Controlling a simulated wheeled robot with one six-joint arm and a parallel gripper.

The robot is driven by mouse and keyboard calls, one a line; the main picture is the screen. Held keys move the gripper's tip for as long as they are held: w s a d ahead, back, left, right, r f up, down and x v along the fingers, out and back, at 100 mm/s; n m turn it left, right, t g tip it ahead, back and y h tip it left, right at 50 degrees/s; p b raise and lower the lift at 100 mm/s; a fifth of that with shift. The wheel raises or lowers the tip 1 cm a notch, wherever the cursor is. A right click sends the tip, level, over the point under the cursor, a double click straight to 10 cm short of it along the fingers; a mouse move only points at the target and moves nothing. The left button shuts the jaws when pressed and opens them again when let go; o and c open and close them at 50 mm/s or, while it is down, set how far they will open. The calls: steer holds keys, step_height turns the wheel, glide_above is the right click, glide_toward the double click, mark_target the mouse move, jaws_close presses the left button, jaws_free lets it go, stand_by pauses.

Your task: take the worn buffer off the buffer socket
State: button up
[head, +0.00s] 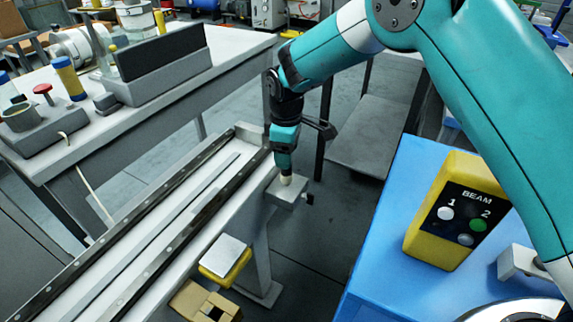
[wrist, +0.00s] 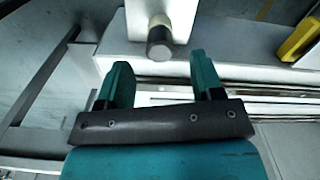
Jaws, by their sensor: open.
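The worn buffer (wrist: 160,42) is a short stub, with a dark grey face and a cream collar, in the wrist view. It stands on the pale block of the buffer socket (wrist: 183,12). In the head view a cream stub of the buffer (head: 287,181) shows on the socket block (head: 289,193) at the rail's end, just below my gripper (head: 284,165). In the wrist view my gripper (wrist: 160,62) is open and empty. Its teal fingers stand apart, one to each side of the buffer's line, and the buffer shows just past their tips. I see no contact.
A long pale rail bed (head: 150,225) runs beside the socket. A yellow holder with a white top (head: 225,258) and a cardboard box (head: 205,302) are nearer. A blue surface with a yellow BEAM button box (head: 455,212) is at right. A grey bench (head: 215,65) stands behind left.

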steer(key=shift+f, duration=2.4)
steer(key=c, duration=1)
steer(key=shift+r, duration=0.1)
steer(key=shift+r, duration=0.1)
steer(key=shift+r+p, duration=2.15)
steer(key=shift+r, duration=0.55)
